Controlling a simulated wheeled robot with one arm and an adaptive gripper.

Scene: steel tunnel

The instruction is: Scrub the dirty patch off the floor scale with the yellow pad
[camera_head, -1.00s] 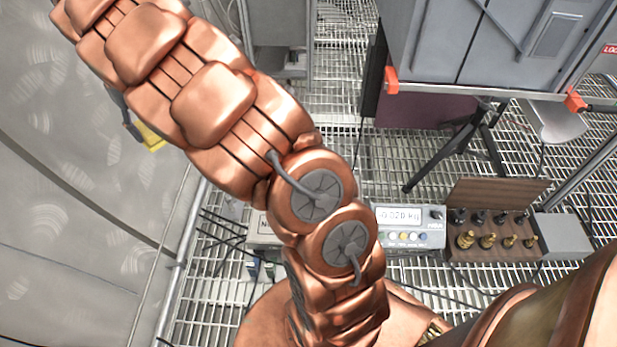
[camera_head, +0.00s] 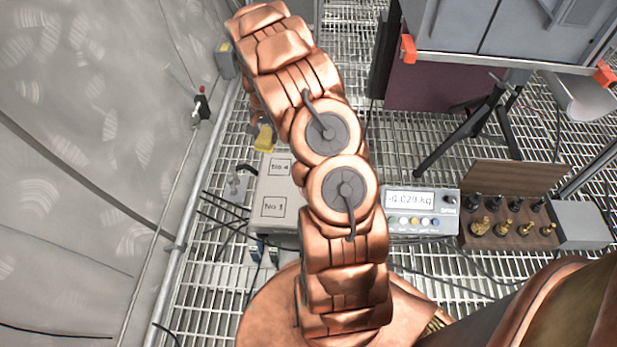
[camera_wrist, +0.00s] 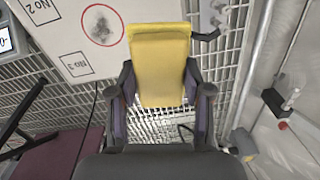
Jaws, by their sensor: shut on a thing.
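The yellow pad (camera_wrist: 160,62) is held between the two fingers of my gripper (camera_wrist: 158,92) in the wrist view. In the head view the pad (camera_head: 264,138) shows beside my arm, just beyond the far edge of the floor scale (camera_head: 270,212). The scale's pale plate (camera_wrist: 68,30) carries numbered labels. The dirty patch (camera_wrist: 101,24) is a dark smudge inside a red ring, left of the pad in the wrist view; my arm hides it in the head view. The pad's tip overlaps the plate in the wrist view; I cannot tell whether they touch.
A grey cabinet (camera_head: 520,35) on a dark stand is behind. A curved wall (camera_head: 70,170) and a pipe rail (camera_head: 195,200) bound the left. The floor is open grating.

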